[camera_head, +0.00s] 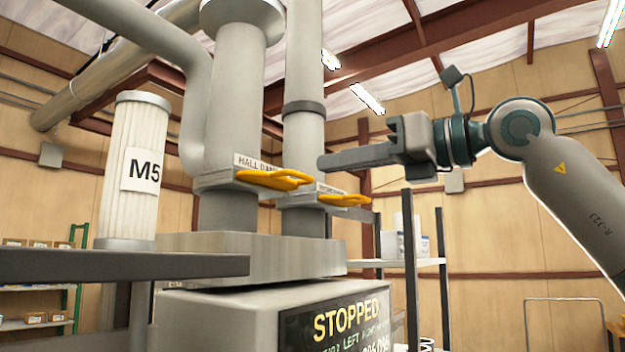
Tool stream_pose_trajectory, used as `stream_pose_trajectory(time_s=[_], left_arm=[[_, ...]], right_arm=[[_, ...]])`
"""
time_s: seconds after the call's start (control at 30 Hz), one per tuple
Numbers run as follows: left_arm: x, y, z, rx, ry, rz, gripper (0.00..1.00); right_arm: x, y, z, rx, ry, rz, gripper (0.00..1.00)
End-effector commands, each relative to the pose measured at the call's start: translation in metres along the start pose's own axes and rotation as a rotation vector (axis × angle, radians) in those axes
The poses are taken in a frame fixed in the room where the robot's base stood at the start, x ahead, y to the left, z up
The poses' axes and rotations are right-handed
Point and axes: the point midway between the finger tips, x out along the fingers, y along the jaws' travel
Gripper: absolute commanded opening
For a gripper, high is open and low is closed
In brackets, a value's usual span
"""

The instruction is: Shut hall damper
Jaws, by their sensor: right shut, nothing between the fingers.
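The hall damper's yellow handle (273,179) sticks out from a collar on the larger grey pipe, under a label (256,162) that reads "HALL DAM", its end cut off from view. A second yellow handle (343,200) sits on the thinner pipe to the right, under a label too small to read. My right gripper (320,162) is shut and empty. It points left, its tip in front of or beside the thinner pipe, above the second handle and to the right of the hall damper handle. It appears apart from both handles. My left gripper is not in view.
A machine with a screen (340,318) reading "STOPPED" stands below the pipes. A white ribbed cylinder (134,170) marked "M5" stands left, behind a dark shelf edge (120,264). A rack (425,262) with white containers stands behind at right.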

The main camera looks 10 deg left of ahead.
Motion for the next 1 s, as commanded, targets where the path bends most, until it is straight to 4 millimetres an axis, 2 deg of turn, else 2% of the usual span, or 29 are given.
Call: stream_pose_trajectory(time_s=[0.1,0.23,0.83,1.0], left_arm=[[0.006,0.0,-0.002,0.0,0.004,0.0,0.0],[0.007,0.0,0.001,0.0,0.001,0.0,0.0],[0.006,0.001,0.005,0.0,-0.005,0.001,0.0],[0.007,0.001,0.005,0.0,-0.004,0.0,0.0]], right_arm=[[-0.012,0.001,0.0,-0.002,-0.003,-0.001,0.0],[-0.017,0.001,0.001,-0.002,-0.002,0.001,0.0],[-0.017,0.0,0.001,0.002,-0.001,0.001,0.0],[-0.011,-0.013,-0.011,0.053,-0.008,0.021,0.0]])
